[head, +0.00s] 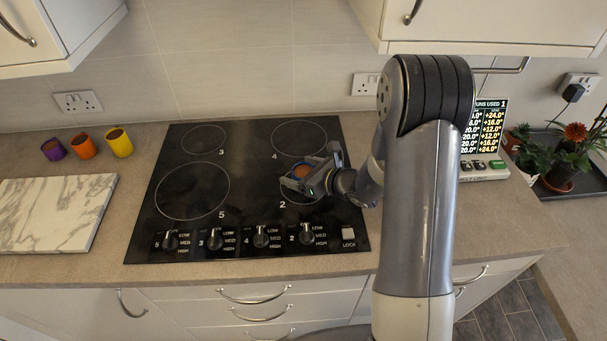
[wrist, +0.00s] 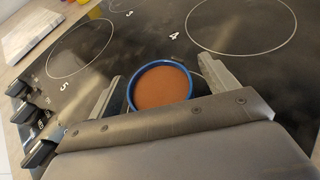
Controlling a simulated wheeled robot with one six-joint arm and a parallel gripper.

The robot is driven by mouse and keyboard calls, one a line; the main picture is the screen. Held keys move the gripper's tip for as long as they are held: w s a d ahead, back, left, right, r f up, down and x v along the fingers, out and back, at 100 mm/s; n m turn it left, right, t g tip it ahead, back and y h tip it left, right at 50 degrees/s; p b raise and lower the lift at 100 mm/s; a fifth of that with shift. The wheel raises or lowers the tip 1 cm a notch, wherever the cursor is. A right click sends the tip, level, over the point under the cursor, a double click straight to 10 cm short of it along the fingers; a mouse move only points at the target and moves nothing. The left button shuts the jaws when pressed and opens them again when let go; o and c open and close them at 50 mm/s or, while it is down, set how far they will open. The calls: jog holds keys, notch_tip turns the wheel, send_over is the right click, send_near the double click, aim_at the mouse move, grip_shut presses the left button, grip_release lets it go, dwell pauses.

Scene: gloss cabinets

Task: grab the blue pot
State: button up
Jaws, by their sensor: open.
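The blue pot (wrist: 161,87) is a small round vessel with a blue rim and a brown inside or filling. It stands on the black cooktop (head: 255,215). My gripper (head: 312,176) is open around the pot. In the head view only part of the pot (head: 302,171) shows between the fingers, near the ring marked 2. Its lower side is hidden by the gripper.
Purple, orange and yellow cups (head: 86,145) stand at the back left, behind a marble board (head: 55,212). Control knobs (head: 238,239) line the cooktop's front. A display (head: 487,128) and potted plants (head: 562,155) are at the right. The cooktop's left part is clear.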

jog(key=shift+w+a+f, duration=0.2)
jog(key=shift+w+a, duration=0.1)
jog(key=shift+c, duration=0.4)
jog(key=c, duration=1.2)
